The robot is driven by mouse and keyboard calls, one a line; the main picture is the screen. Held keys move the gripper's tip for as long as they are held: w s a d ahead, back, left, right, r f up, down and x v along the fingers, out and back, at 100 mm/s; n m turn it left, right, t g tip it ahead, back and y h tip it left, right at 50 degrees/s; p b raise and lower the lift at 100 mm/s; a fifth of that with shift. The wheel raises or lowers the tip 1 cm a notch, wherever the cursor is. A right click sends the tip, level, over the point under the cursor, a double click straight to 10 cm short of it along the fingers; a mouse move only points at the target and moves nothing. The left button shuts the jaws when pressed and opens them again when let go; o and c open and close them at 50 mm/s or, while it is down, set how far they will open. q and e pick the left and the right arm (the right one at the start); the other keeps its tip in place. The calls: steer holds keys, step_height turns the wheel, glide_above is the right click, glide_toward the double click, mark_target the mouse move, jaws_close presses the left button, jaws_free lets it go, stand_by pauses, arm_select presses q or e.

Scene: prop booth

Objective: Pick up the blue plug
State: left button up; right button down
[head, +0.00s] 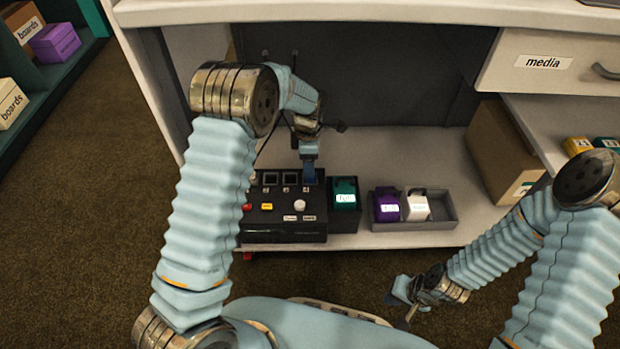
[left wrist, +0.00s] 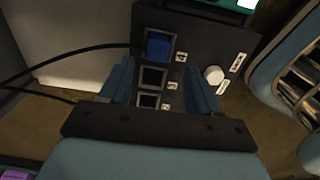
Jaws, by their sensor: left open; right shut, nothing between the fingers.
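The blue plug (left wrist: 158,46) sits in the socket marked 4 at the end of a row on the black panel (left wrist: 205,40). In the head view the panel (head: 285,232) stands on the low shelf, and the plug (head: 309,178) shows at the right end of its socket row. My left gripper (head: 309,157) is open just above the plug. In the left wrist view its two blue fingers (left wrist: 159,75) are spread apart, with the plug beyond the tips and nothing gripped. My right gripper (head: 402,304) is shut and empty, low in front of the shelf.
A teal block (head: 345,193) stands right of the panel. A grey tray (head: 440,212) holds a purple block (head: 386,206) and a white block (head: 416,206). Black cables (left wrist: 70,60) run left of the panel. The cabinet top (head: 330,14) overhangs the shelf; a cardboard box (head: 497,150) stands right.

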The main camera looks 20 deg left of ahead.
arm_select(q)
steer(key=f, duration=0.5)
steer(key=shift+w+d+b, duration=0.15)
steer(key=shift+w+b, duration=0.1)
steer(key=shift+b, duration=0.1)
steer(key=shift+r, duration=0.1)
steer(key=c, duration=1.1)
steer(key=shift+c, duration=0.2)
steer(key=shift+r, duration=0.55)
steer(key=r, duration=0.2)
steer(key=shift+s+r+p, duration=0.2)
steer(key=shift+r+p, duration=0.15)
steer(key=shift+r, duration=0.05)
steer(key=s+a+r+p, duration=0.1)
steer(key=s+a+r, duration=0.2)
steer(key=s+r, duration=0.6)
steer(key=s, duration=0.4)
steer(key=shift+s+a+p, duration=0.15)
steer(key=shift+p, duration=0.25)
